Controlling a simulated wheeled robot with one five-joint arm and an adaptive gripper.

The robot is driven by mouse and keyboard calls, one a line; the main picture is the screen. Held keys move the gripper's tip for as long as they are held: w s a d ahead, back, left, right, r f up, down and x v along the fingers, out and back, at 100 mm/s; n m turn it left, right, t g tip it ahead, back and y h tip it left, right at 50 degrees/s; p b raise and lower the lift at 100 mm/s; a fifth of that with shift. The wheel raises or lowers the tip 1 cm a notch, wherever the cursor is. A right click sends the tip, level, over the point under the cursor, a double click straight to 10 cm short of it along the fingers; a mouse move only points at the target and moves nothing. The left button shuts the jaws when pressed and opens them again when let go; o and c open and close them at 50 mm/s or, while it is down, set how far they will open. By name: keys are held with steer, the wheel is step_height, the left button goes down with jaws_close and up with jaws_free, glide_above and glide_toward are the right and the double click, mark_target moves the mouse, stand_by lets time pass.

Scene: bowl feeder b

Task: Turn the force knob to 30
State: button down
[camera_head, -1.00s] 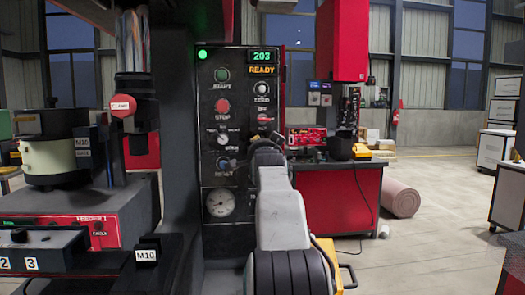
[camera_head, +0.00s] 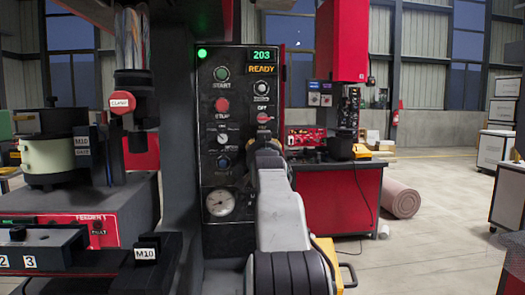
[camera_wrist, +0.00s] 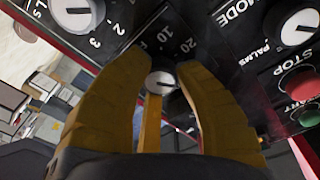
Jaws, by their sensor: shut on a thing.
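In the wrist view the force knob (camera_wrist: 160,82), a small pale round knob with a dark pointer line, sits between the yellow fingertips of my gripper (camera_wrist: 163,70). The fingers are closed in on its two sides. The scale numbers 10 and 20 show just beyond the fingertips; a 30 mark is hidden or not readable. The pointer is small, so its exact reading cannot be told. In the head view my gripper (camera_head: 265,143) is at the right side of the dark control panel (camera_head: 239,180), and my arm hides the force knob there.
In the wrist view a numbered knob (camera_wrist: 77,12) is at upper left and the MODE knob (camera_wrist: 300,27) at upper right. A red button (camera_wrist: 299,86) and a green button (camera_wrist: 309,117) are close on the right. The panel display (camera_head: 262,55) reads 203 over READY.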

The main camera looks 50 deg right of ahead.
steer(key=shift+r+n, duration=0.25)
steer(key=shift+n, duration=0.65)
steer(key=shift+a, duration=0.1)
steer(key=shift+t, duration=0.3)
steer(key=c, duration=1.3)
jaws_free()
steer(key=shift+o, duration=0.7)
steer(key=shift+w+f, duration=0.1)
steer(key=shift+f, duration=0.05)
steer(key=r+v, duration=0.1)
steer(key=v, duration=1.1)
steer(key=shift+f, duration=0.3)
steer(key=shift+a, duration=0.1)
